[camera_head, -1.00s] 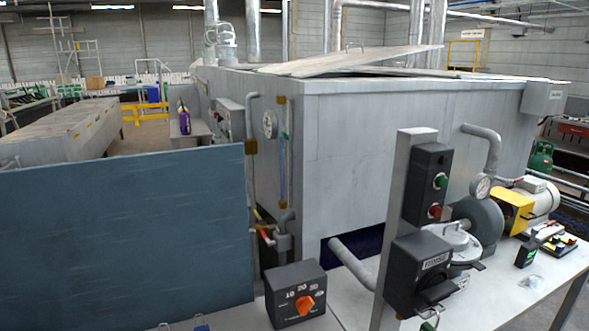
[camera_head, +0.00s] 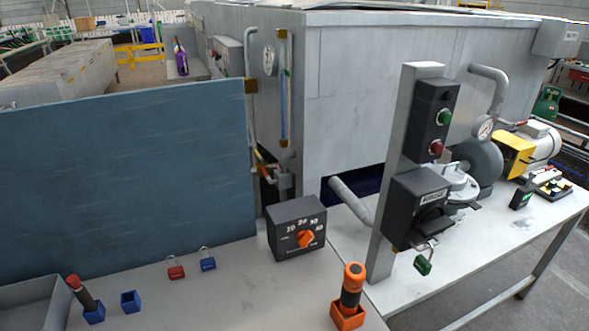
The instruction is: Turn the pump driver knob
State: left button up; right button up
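A black box (camera_head: 285,248) with an orange knob (camera_head: 306,238) stands on the grey bench. Numbers from 10 to 40 are printed in an arc around the knob. The box's small lettering is too small to read, so I cannot tell whether it is the pump driver. Another black box (camera_head: 402,215) with a dark rotary handle (camera_head: 433,218) is mounted on a grey post to the right. A green padlock (camera_head: 423,264) hangs below that handle. Neither of my grippers is in view.
Red (camera_head: 176,270) and blue (camera_head: 208,262) padlocks lie on the bench (camera_head: 240,295). An orange holder (camera_head: 347,316) with an orange-and-black tool stands at the front. A blue panel (camera_head: 120,180) rises at left. The pump and motor (camera_head: 540,143) sit at right.

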aim_at(304, 237)
jog(key=k+l+u, duration=0.15)
jog(key=u, duration=0.25)
jog(key=k+l+u, duration=0.15)
jog(key=u, duration=0.25)
jog(key=k+l+u, duration=0.2)
jog(key=u, duration=0.2)
